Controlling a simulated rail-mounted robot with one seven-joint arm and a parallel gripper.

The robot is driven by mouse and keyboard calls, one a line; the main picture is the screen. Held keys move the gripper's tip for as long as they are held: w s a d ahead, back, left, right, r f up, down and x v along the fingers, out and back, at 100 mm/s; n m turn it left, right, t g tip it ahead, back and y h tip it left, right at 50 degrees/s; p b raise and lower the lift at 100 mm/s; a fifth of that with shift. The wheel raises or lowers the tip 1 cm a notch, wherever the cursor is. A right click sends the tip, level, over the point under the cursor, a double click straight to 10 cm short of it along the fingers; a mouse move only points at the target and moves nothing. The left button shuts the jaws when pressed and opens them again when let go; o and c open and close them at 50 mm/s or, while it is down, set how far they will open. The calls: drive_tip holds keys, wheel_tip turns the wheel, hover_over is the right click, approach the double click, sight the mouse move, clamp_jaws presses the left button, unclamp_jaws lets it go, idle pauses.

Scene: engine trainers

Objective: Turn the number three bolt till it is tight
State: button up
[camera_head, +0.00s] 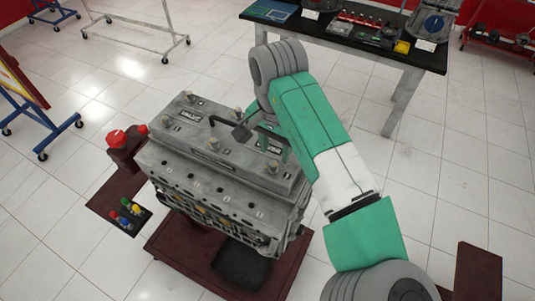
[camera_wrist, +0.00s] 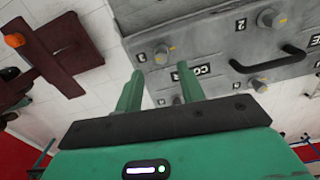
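The grey valve cover (camera_head: 215,150) with its raised bolts sits on top of the engine. Nothing is seen held, and I cannot tell whether the fingers touch the bolt. In the head view my arm mostly hides the gripper and this end of the cover.
The number two bolt (camera_wrist: 265,18) and another bolt (camera_wrist: 259,85) stand nearby, with a dark handle (camera_wrist: 265,66) between. The engine (camera_head: 215,205) rests on a dark red stand. A black table (camera_head: 345,35) with parts stands behind.

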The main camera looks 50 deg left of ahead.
sight(274, 164)
wheel_tip(274, 164, down, 5)
drive_tip(key=shift+r, duration=0.1)
drive_tip(key=shift+a, duration=0.1)
clamp_jaws()
